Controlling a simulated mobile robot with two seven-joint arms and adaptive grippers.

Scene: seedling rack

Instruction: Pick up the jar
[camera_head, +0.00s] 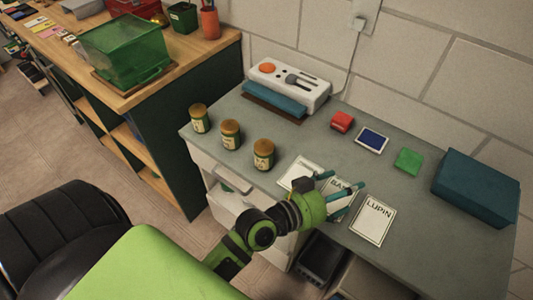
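Three small jars with brown lids and pale labels stand upright in a slanting row on the left of the grey worktop (420,210): a left jar (199,120), a middle jar (230,136) and a right jar (263,156). My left gripper (345,190), on the green and black arm, is open and empty. Its teal fingers are over the middle seed packet (338,185), to the right of and nearer than the right jar. It touches no jar. My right gripper is out of view.
A left packet (298,173) and a LUPIN packet (373,218) lie beside the gripper. A white device (290,82) stands behind the jars. Red (342,121), blue (372,139) and green (408,160) items and a teal box (477,187) are to the right. A wooden bench (170,78) adjoins at left.

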